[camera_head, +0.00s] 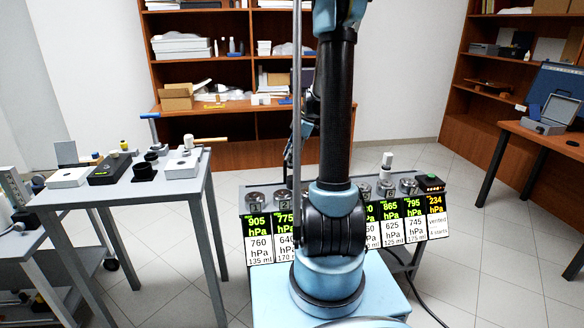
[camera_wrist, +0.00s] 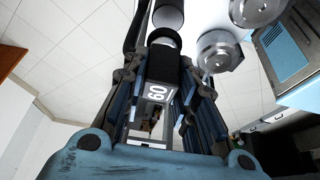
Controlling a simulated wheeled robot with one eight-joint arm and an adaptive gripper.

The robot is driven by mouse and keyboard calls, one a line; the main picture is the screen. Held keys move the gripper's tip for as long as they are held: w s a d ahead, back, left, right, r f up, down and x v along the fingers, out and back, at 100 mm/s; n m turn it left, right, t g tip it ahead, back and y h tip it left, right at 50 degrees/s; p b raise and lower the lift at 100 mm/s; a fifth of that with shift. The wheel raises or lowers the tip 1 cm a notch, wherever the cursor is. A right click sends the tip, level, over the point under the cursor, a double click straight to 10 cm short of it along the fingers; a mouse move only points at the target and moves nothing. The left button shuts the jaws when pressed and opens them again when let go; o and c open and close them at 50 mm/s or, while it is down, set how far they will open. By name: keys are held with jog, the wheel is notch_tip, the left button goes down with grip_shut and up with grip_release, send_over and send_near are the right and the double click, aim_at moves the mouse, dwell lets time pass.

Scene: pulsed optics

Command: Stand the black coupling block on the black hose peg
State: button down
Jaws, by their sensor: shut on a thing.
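In the wrist view my gripper (camera_wrist: 160,100) is shut on a dark block (camera_wrist: 163,68) with a pale face marked "60". I take this to be the black coupling block. A dark round cylinder (camera_wrist: 168,15) stands beyond the held block, close to its far end; I cannot tell whether they touch or whether it is the black hose peg. In the head view my gripper and the held block are hidden behind my arm. I cannot make out the hose peg for certain in the head view.
Silver canisters (camera_wrist: 218,50) lie right of the held block. In the head view a stand of canisters (camera_head: 409,187) with pressure signs (camera_head: 436,222) is partly hidden by my arm. A grey table (camera_head: 150,196) at left bears white blocks (camera_head: 68,178) and black fixtures (camera_head: 144,171).

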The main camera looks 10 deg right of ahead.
aim_at(292, 164)
jog(key=shift+f, duration=2.4)
jog(key=c, duration=1.3)
grip_release()
